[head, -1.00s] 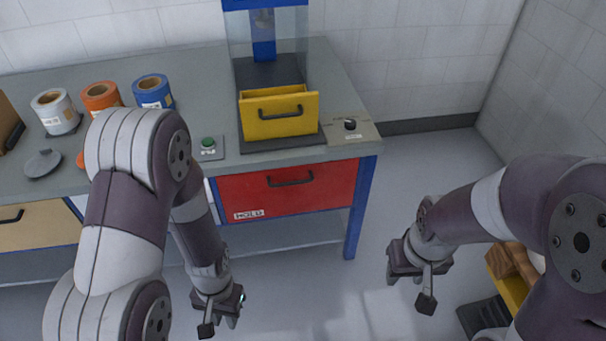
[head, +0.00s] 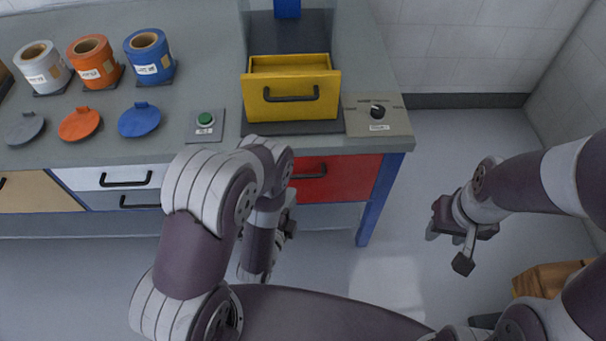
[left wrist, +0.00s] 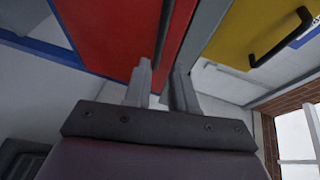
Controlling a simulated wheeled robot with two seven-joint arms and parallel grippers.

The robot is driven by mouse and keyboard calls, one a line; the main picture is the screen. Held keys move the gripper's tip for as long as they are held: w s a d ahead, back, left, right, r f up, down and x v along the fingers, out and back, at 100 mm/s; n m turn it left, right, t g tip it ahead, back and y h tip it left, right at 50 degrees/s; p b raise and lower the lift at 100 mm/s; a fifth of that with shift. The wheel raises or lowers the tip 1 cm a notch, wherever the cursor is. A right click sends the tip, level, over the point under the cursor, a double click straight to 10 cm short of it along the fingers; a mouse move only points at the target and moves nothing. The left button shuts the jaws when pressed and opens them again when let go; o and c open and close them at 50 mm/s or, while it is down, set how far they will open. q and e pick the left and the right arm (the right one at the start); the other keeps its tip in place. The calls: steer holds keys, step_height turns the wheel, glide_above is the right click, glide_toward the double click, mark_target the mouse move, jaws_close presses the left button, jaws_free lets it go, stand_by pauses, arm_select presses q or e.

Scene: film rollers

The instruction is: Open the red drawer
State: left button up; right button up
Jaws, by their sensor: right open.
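The red drawer (head: 345,182) is at the right end of the bench front and looks closed, its face flush with the frame. My left arm hides its left part; the right part of its dark bar handle (head: 311,172) shows. My left gripper (head: 288,222) is in front of the drawer, mostly hidden by my arm. In the left wrist view its two fingers (left wrist: 162,90) point at the red face (left wrist: 118,35), with the dark handle bar (left wrist: 163,45) running between them. Whether they touch the bar is unclear. My right gripper (head: 462,235) is open and empty over the floor.
A yellow drawer box (head: 293,105) stands on the bench above the red drawer. Beside it are a green button (head: 205,119) and a knob panel (head: 378,118). Film rolls and round lids sit at left.

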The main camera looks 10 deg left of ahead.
mark_target(301, 175)
arm_select(q)
steer(key=b+x, duration=0.2)
steer(key=x, duration=0.7)
steer(key=shift+a+b, duration=0.1)
steer(key=shift+b, duration=0.2)
steer(key=shift+w+f, duration=0.1)
steer(key=shift+w, duration=0.2)
jaws_close()
